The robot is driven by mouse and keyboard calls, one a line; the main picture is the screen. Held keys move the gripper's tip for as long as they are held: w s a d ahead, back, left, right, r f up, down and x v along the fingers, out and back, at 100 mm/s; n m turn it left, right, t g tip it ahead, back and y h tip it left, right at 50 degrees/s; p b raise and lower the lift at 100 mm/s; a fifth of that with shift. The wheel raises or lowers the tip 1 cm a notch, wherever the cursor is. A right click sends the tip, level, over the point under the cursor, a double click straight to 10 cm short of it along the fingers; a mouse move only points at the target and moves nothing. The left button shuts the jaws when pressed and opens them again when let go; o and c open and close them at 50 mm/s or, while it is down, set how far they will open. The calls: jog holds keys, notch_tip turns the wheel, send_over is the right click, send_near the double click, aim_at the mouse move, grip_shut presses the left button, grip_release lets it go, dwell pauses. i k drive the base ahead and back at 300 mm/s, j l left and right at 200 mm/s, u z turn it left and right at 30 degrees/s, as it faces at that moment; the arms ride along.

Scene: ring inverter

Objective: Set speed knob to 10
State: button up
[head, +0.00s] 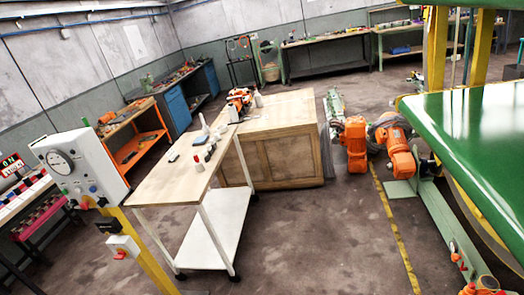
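A white control box (80,168) stands tilted in the picture at the far left, on a yellow post (150,250). Its face carries a round dial with a dark rim (60,163); its marks and setting are too small to read. Below the dial are several small buttons or knobs, including a blue one (92,188) and a dark one (102,202). I cannot tell which part is the speed knob. My gripper is not in view.
A white-legged trolley table (170,185) with small items stands right of the post, beside a wooden cabinet (290,160). A green machine (480,130) fills the right side, with orange motors (355,145) near it. The floor between (310,240) is clear.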

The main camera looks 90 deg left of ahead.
aim_at(73, 204)
jog(key=u, duration=3.65)
